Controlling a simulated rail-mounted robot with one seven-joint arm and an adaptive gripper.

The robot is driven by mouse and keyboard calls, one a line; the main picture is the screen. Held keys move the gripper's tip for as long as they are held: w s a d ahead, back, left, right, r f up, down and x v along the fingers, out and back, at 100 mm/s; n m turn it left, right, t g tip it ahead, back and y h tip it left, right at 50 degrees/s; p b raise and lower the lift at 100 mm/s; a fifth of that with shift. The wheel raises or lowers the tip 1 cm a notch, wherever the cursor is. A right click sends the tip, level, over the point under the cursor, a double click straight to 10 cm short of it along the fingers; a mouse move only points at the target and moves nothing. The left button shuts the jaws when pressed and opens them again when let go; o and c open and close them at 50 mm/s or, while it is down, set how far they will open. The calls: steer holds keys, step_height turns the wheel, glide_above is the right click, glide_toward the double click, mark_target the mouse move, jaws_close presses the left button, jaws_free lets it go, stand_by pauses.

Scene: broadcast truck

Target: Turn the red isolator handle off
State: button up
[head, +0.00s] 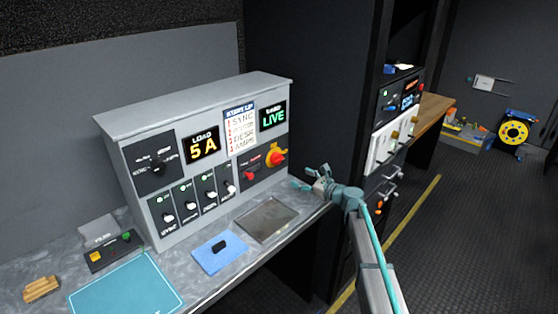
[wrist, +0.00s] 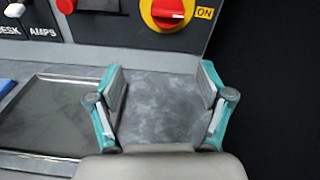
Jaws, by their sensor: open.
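The red isolator handle (head: 276,157) sits on a round yellow base at the right end of the grey panel's front. In the wrist view the red handle (wrist: 168,10) is cut off by the top edge. A pale mark on it runs roughly sideways, towards a yellow "ON" label (wrist: 205,13) at its right. My gripper (head: 311,178) is open and empty, in front of the panel and to the right of the handle in the head view. In the wrist view my gripper's fingers (wrist: 160,72) are spread below the handle, apart from it, with bare bench between them.
A second red control (head: 249,176) is left of the isolator. Black switches (head: 189,201) and lit displays (head: 202,146) fill the panel (head: 190,100). A metal tray (head: 266,220) and blue cloth (head: 219,253) lie on the bench. A dark rack stands at right.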

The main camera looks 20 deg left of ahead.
mark_target(280, 160)
steer(key=shift+m+y, duration=0.4)
steer(key=shift+m, duration=0.5)
steer(key=w+a+r+p, duration=0.1)
steer(key=a, duration=0.2)
steer(key=w+a+r+p, duration=0.1)
steer(key=w+a, duration=0.1)
steer(key=a, duration=0.2)
steer(key=w+a+p, duration=0.1)
steer(key=w+a, duration=0.1)
steer(key=a, duration=0.2)
steer(key=shift+w+r+p, duration=0.2)
steer(key=shift+r+p, duration=0.1)
steer(key=shift+r, duration=0.1)
steer(key=shift+w+a+f, duration=0.15)
steer(key=shift+a, duration=0.35)
steer(key=c, duration=1.1)
steer(key=shift+c, duration=0.2)
